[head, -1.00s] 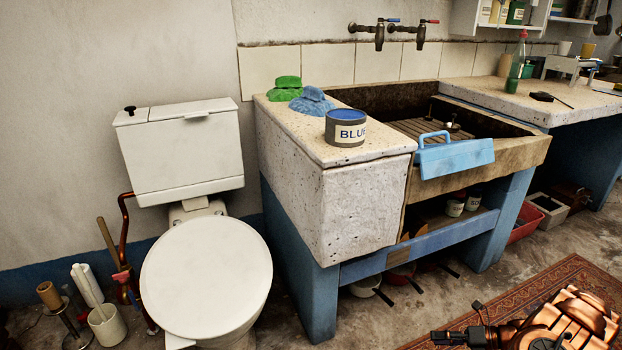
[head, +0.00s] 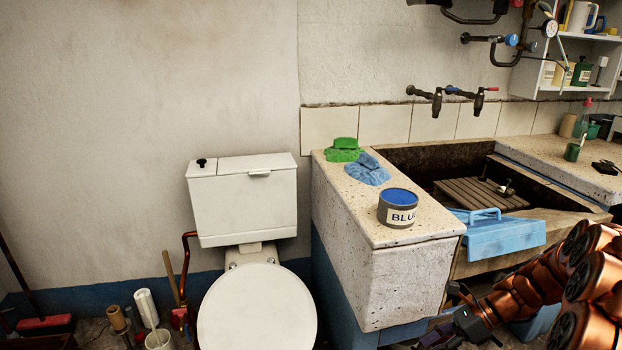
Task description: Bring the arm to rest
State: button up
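My arm (head: 560,285) shows at the lower right in the head view, copper-coloured with black joints. It stands in front of the trough's front side. My gripper (head: 455,325) is at the arm's left end, low by the front of the stone block. It is small, dark and partly cut off by the bottom edge, so I cannot tell whether its fingers are open or shut. I see nothing clearly held in it.
A blue board (head: 492,238) hangs on the trough's front rim. A white toilet (head: 257,310) stands to the left.

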jog(key=s+a+r+n+g+h+p, duration=0.1)
jog(key=s+a+r+n+h+p, duration=0.2)
jog(key=r, duration=0.5)
jog(key=s+a+r+n+g+p, duration=0.1)
jog(key=s+a+r+n+p, duration=0.35)
jog(key=s+r, duration=0.2)
jog(key=s+a+r+n+h+p, duration=0.25)
jog(key=s+r+n+p, duration=0.2)
jog(key=r, duration=0.35)
jog(key=s+d+r+n+t+h+p, duration=0.1)
jog(key=s+r+n+h+p, duration=0.3)
jog(key=s+r+n+p, duration=0.5)
jog(key=s+r+p, duration=0.2)
jog(key=s+r, duration=0.2)
jog(key=r, duration=0.1)
jog(key=shift+s+n+h+p, duration=0.3)
jog(key=shift+s+n+h, duration=0.05)
jog(key=shift+s+n, duration=0.05)
jog(key=shift+a, duration=0.15)
